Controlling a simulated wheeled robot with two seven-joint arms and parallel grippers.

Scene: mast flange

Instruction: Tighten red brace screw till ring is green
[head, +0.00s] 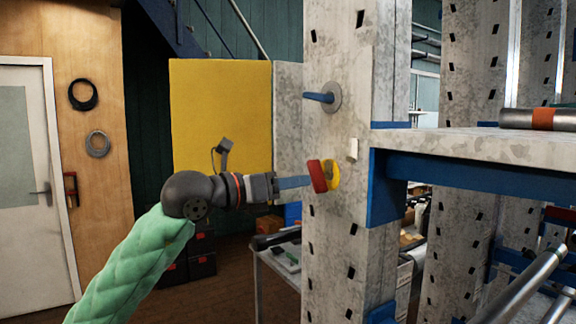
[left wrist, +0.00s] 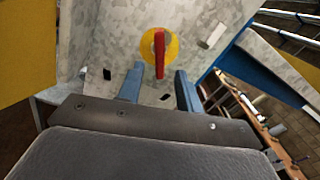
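The red brace screw (head: 317,176) has a flat red handle and sits on the concrete-look post (head: 345,215). The ring (head: 334,172) behind it is yellow. In the left wrist view the red handle (left wrist: 160,50) stands about upright in front of the yellow ring (left wrist: 174,48). My left gripper (head: 308,181) is level with the handle, its blue fingertips close to it. In the left wrist view its fingers (left wrist: 160,72) are apart, with the handle's lower end between them in the picture. I cannot tell whether either finger touches it. My right gripper is not in view.
A blue handle on a grey disc (head: 333,97) sticks out of the post above. A shelf (head: 480,145) with a blue edge joins the post on the right, carrying a grey cylinder (head: 540,118). A yellow panel (head: 220,115) stands behind my left gripper.

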